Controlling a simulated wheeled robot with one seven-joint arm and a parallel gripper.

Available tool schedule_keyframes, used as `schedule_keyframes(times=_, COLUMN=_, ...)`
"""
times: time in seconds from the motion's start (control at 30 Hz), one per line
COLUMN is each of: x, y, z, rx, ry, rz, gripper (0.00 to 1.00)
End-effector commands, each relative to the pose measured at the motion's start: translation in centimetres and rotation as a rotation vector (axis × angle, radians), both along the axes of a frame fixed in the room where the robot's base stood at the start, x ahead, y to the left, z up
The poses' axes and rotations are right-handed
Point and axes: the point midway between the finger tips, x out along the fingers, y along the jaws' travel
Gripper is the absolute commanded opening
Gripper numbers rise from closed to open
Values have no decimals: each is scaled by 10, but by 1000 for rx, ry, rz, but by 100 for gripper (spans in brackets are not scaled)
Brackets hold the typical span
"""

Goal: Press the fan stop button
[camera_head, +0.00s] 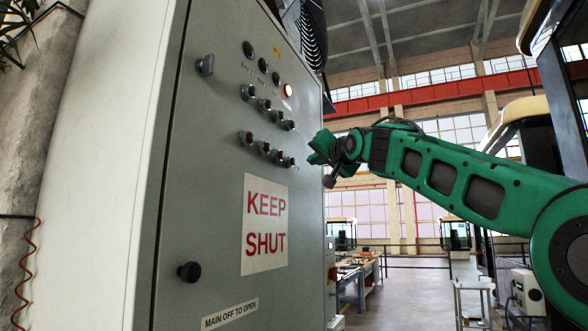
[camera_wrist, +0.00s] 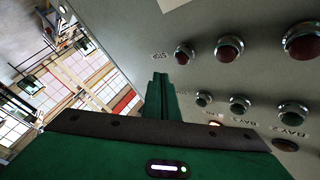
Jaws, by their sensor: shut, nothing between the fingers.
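The grey cabinet door (camera_head: 215,120) carries a bottom row of red buttons. The end button of that row (camera_head: 289,161) is the one nearest my gripper (camera_head: 316,150). In the wrist view, red buttons stand along the top, and the leftmost red button (camera_wrist: 184,53) is beside a "STOP" label. My gripper (camera_wrist: 161,82) is shut and empty. Its fingertips are near the leftmost red button, apparently apart from the panel.
Green buttons, including one at the left end (camera_wrist: 204,98), sit below the red ones. Indicator lamps (camera_head: 288,90) are above, one lit. A "KEEP SHUT" sign (camera_head: 264,224) and a black knob (camera_head: 189,271) are lower on the door. Open hall space lies right of the cabinet.

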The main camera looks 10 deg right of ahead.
Motion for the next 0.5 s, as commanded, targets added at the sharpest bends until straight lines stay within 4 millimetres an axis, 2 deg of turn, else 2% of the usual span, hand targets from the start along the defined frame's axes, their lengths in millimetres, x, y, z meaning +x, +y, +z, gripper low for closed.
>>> schedule_keyframes(times=0.2, x=11, y=16, z=0, rx=-1, ry=0, rz=1, gripper=0)
schedule_keyframes(times=0.5, x=15, y=20, z=0, rx=0, ry=0, rz=0, gripper=0)
